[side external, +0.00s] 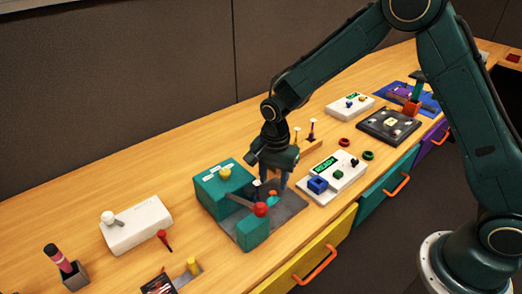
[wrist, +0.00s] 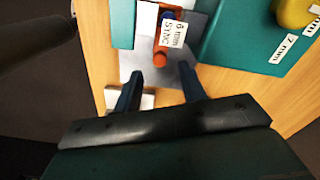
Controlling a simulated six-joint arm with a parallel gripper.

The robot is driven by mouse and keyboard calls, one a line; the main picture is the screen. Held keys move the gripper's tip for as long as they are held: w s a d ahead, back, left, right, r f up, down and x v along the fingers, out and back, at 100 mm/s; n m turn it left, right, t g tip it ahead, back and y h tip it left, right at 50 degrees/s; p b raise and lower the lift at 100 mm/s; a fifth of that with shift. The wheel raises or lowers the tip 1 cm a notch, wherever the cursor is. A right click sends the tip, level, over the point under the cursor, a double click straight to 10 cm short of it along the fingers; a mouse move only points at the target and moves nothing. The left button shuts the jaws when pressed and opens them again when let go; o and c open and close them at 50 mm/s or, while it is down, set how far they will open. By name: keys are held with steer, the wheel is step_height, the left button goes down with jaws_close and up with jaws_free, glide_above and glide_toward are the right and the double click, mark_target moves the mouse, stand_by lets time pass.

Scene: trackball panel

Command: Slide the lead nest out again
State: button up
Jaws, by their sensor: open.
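A teal fixture stands on a grey plate (side external: 290,207), with a large block (side external: 212,190) bearing a yellow knob (side external: 225,173) and a smaller block (side external: 252,232) in front. A lever with a red ball (side external: 261,209) lies between them. In the wrist view, a small part with a white label (wrist: 178,30) and an orange-red round end (wrist: 160,58) sits between the teal blocks; I cannot tell surely that it is the lead nest. My gripper (side external: 271,190) points down over the plate, open; in the wrist view its fingertips (wrist: 160,74) are apart just short of the orange-red end, with nothing between them.
A white panel (side external: 343,190) with a green display and blue block stands to the right. A white box with a knob (side external: 137,226), a red pin (side external: 163,239) and a pen holder (side external: 73,275) are at left. Bare wood lies behind the fixture.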

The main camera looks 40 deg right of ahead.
mark_target(273, 192)
steer(key=shift+f, duration=2.1)
steer(key=shift+c, duration=0.4)
jaws_close()
